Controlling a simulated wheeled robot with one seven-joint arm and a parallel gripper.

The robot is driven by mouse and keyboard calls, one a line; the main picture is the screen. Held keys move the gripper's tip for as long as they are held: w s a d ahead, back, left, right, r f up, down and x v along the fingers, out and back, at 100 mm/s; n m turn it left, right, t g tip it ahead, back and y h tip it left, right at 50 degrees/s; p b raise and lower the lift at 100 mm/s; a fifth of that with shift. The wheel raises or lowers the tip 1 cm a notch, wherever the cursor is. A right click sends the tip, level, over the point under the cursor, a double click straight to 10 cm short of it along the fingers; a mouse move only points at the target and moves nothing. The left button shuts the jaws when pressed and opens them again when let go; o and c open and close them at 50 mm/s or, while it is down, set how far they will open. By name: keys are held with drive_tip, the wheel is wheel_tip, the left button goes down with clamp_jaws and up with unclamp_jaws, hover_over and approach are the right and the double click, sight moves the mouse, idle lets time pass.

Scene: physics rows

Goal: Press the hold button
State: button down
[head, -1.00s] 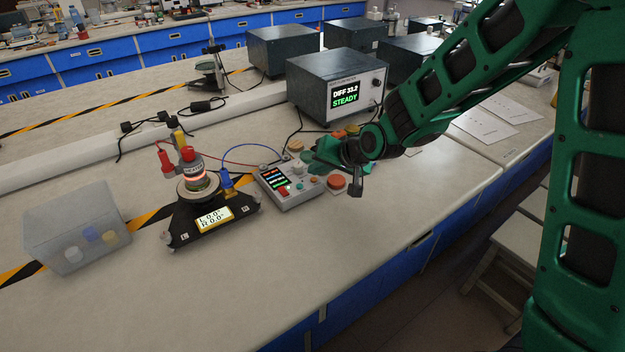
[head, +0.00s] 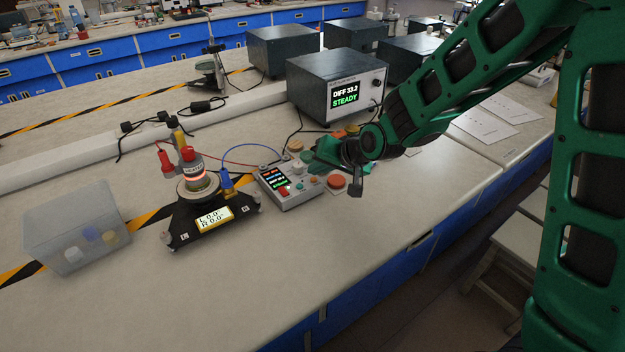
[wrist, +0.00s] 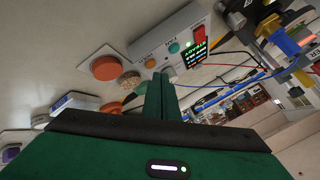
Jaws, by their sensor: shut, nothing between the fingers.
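The grey control box (head: 290,190) stands on the bench with a lit display, a red switch and several round buttons. In the wrist view its panel (wrist: 185,22) shows a red switch (wrist: 199,34), a teal button (wrist: 174,48) and a small orange button (wrist: 150,63). The labels are too small to read, so I cannot tell which is hold. My green gripper (head: 316,160) is over the box's right end and hides part of it. In the wrist view its fingertips (wrist: 159,78) are shut and empty, close to the small orange button; contact cannot be told.
A large orange button (head: 337,182) and a similar one in the wrist view (wrist: 105,67) lie beside the box. A black levelling stand (head: 210,218) with coloured plugs and cables is to the left. A comparator unit (head: 335,85) reads "DIFF 33.2 STEADY".

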sight(317, 183)
drive_tip(key=shift+f, duration=0.1)
idle(0.3)
drive_tip(key=shift+f, duration=0.3)
drive_tip(key=shift+f, duration=0.35)
idle(1.0)
drive_tip(key=shift+r, duration=0.8)
drive_tip(key=shift+r, duration=2.5)
